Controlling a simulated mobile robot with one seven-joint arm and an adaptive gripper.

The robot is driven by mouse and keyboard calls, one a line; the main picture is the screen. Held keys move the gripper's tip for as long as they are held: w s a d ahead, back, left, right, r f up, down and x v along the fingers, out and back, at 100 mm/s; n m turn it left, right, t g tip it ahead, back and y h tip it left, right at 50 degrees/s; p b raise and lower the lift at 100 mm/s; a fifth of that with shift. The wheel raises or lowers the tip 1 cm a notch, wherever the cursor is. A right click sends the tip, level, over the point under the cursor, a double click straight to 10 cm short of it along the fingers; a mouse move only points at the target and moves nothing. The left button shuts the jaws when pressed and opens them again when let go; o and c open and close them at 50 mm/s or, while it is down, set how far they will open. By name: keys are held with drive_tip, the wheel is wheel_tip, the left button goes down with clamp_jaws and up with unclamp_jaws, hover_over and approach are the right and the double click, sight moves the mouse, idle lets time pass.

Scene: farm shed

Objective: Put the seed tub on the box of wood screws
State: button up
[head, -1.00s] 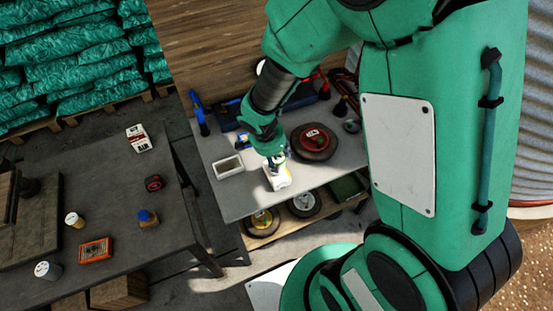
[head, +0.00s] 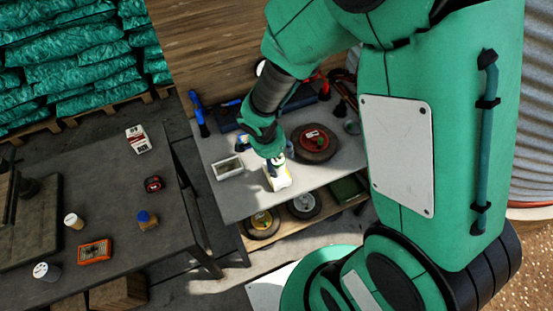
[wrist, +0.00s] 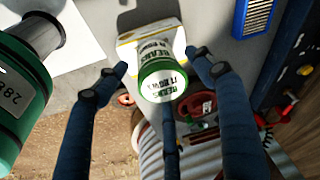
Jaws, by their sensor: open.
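The seed tub (wrist: 160,80), with a green rim and a white printed lid, is between my gripper's spread fingers in the wrist view. A white and yellow box (wrist: 128,42) shows directly behind the tub; I take it for the box of wood screws, but its print is not readable. The tub appears to stand upright on it, though their contact is hidden. In the head view the pale box (head: 278,180) is on the grey workbench, below my gripper (head: 273,165). My gripper (wrist: 160,85) is open, its fingers apart from the tub.
A white tray (head: 228,168) is left of the box, and a dark disc with a red centre (head: 315,142) is to its right. Another table (head: 120,200) at left holds a carton, an orange box and small containers.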

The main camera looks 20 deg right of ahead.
drive_tip(key=shift+r, duration=0.2)
drive_tip(key=p+v, duration=0.3)
drive_tip(key=v, duration=0.8)
drive_tip(key=shift+r, duration=0.4)
drive_tip(key=shift+s, duration=0.1)
drive_tip(key=s+r+n+t+y, duration=0.1)
drive_tip(key=s+r+n, duration=0.5)
drive_tip(key=r, duration=0.6)
drive_tip(key=s+r+n+t+y, duration=0.1)
drive_tip(key=s+r+n+t, duration=0.2)
drive_tip(key=s+r+n, duration=0.3)
drive_tip(key=s+r, duration=0.3)
drive_tip(key=r, duration=0.3)
drive_tip(key=shift+n+y, duration=0.3)
drive_tip(key=shift+y, duration=0.1)
